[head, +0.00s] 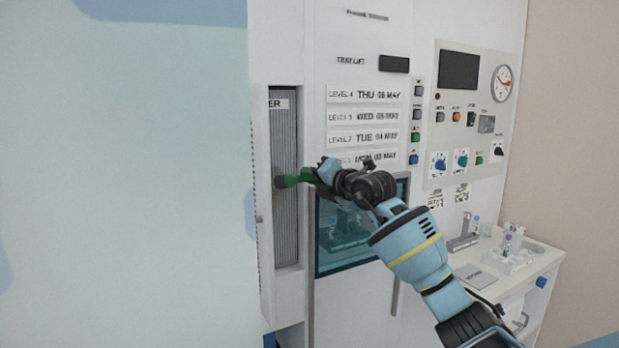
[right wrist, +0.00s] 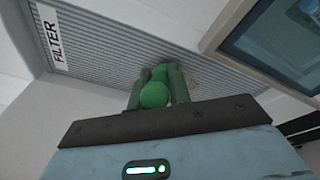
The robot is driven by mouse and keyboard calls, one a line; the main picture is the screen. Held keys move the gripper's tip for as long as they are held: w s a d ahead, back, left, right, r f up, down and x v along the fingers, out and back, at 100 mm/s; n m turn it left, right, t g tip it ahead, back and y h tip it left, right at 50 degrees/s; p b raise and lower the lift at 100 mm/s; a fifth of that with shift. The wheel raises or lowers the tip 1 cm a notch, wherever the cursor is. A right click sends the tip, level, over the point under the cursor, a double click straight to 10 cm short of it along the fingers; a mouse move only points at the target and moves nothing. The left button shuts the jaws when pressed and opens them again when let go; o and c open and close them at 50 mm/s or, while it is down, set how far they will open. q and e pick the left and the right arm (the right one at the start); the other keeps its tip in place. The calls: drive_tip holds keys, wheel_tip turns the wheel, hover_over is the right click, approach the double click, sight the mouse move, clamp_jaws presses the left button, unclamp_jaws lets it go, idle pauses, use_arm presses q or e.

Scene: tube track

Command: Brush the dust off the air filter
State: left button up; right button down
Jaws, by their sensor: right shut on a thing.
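The air filter (head: 285,225) is a tall grey pleated panel in a white frame at the left of the cabinet. It also shows in the right wrist view (right wrist: 105,50) beside its "FILTER" label, with a brownish dusty patch (right wrist: 190,72) near the gripper. My right gripper (head: 318,174) is shut on a green-handled brush (head: 292,181). The brush's dark head is at the filter face around mid-height; I cannot tell whether it touches. In the right wrist view the green handle (right wrist: 154,94) sits between the fingers and hides the bristles. My left gripper is not in view.
A control panel (head: 468,115) with knobs and a gauge is farther right. A white side counter (head: 525,262) holds a small rack (head: 510,250). A pale blank surface fills the left.

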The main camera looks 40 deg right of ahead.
drive_tip(key=shift+s+d, duration=0.1)
drive_tip(key=shift+d, duration=0.15)
drive_tip(key=shift+s+d+f, duration=0.15)
drive_tip(key=shift+d, duration=0.4)
drive_tip(key=shift+a, duration=0.1)
drive_tip(key=shift+w+a, duration=0.2)
drive_tip(key=shift+a, duration=0.4)
drive_tip(key=shift+w+a, duration=0.1)
drive_tip(key=shift+a, duration=0.15)
